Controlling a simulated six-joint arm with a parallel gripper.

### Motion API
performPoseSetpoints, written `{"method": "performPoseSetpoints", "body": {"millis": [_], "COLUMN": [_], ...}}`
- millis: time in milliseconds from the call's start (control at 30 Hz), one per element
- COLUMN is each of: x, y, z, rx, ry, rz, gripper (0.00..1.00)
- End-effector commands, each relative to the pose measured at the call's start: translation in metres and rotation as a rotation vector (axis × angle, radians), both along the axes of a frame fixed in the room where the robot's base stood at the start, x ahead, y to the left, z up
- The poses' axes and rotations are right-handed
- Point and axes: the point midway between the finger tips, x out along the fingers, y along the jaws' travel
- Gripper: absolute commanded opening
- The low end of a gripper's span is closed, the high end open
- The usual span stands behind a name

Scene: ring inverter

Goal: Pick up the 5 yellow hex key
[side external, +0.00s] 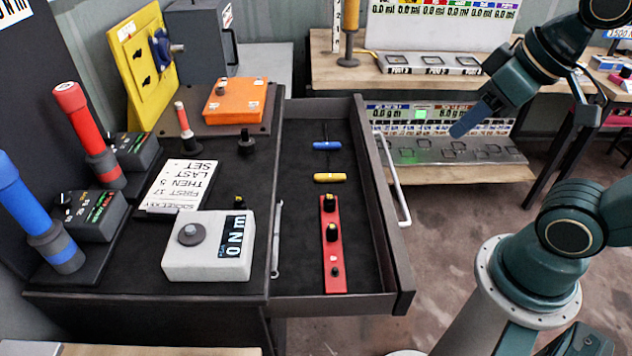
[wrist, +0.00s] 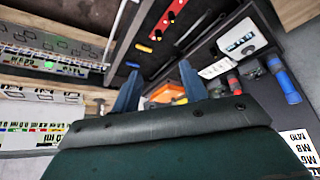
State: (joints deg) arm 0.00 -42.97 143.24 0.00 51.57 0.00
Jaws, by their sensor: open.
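The yellow hex key (side external: 330,178) lies in the open drawer (side external: 378,222), with its yellow handle crosswise. It shows small in the wrist view (wrist: 144,48), beyond the fingertips. A blue hex key (side external: 327,146) lies just behind it, apart from it. My gripper (side external: 463,127) is raised to the right of the drawer, well away from the yellow key. In the wrist view its two blue fingers (wrist: 159,72) are spread apart with nothing between them. The yellow key's thin shaft is hard to make out.
A red holder (side external: 333,262) with black knobs lies in front of the yellow key. A wrench (side external: 277,240) lies along the drawer's left side. The drawer's handle (side external: 392,180) juts out on the right. A grey torque box (side external: 210,247) stands left of the drawer.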

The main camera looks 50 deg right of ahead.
Motion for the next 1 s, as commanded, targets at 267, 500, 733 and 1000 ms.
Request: {"method": "performPoseSetpoints", "body": {"millis": [267,500,733,1000], "x": [0.000,0.009,0.040,0.093], "y": [0.000,-0.001,-0.004,-0.011], "z": [0.000,0.004,0.012,0.017], "rx": [0.000,0.022,0.094,0.203], "ry": [0.000,0.013,0.051,0.107], "rz": [0.000,-0.048,-0.206,-0.472], "gripper": [0.47,0.47,0.47,0.47]}}
